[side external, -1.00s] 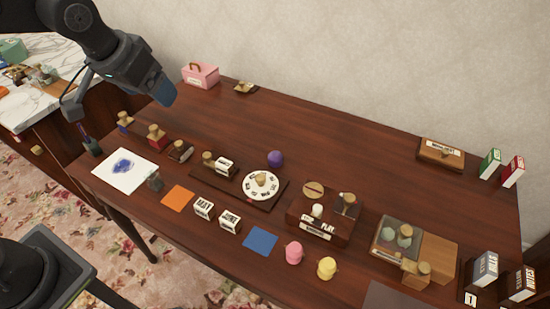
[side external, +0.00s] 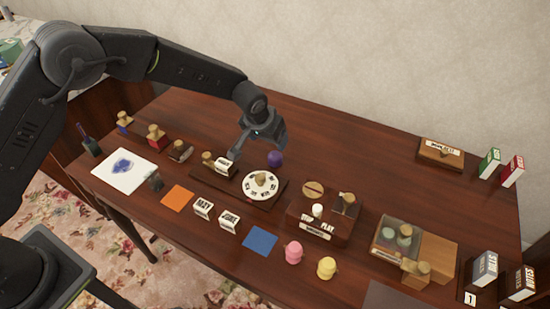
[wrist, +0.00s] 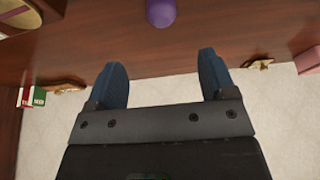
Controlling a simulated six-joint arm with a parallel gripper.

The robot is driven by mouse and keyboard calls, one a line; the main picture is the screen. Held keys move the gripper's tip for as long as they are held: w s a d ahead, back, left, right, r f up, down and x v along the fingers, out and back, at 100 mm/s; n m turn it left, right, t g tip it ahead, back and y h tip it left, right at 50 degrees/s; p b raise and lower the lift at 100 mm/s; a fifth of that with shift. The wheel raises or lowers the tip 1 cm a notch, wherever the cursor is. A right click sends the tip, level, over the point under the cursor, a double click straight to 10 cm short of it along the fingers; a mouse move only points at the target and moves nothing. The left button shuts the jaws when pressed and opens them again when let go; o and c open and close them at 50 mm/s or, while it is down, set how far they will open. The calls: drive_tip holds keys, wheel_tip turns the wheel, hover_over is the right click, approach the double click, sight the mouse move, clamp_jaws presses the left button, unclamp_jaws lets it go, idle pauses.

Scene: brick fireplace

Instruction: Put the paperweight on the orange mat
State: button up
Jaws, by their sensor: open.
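A small purple rounded object (side external: 275,158), likely the paperweight, stands on the wooden table just behind the white round dial. It also shows in the wrist view (wrist: 161,12), at the top edge, ahead of the fingertips and roughly centred between them. The orange mat (side external: 177,198) is a flat, bare square near the table's front edge, to the left. My gripper (side external: 257,150) is above the table near the purple object, apart from it in the wrist view. Its blue fingers show spread and empty in the wrist view (wrist: 160,64).
The white dial (side external: 262,186) on a dark board is just in front of the purple object. White blocks (side external: 229,222) stand between the orange mat and a blue mat (side external: 260,240). A dark box with knobs (side external: 318,228) is to the right. The back of the table has clear room.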

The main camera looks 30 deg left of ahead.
sight(274, 155)
drive_tip(key=x, duration=1.2)
drive_tip(key=shift+s+a+f, duration=0.15)
drive_tip(key=shift+f, duration=0.05)
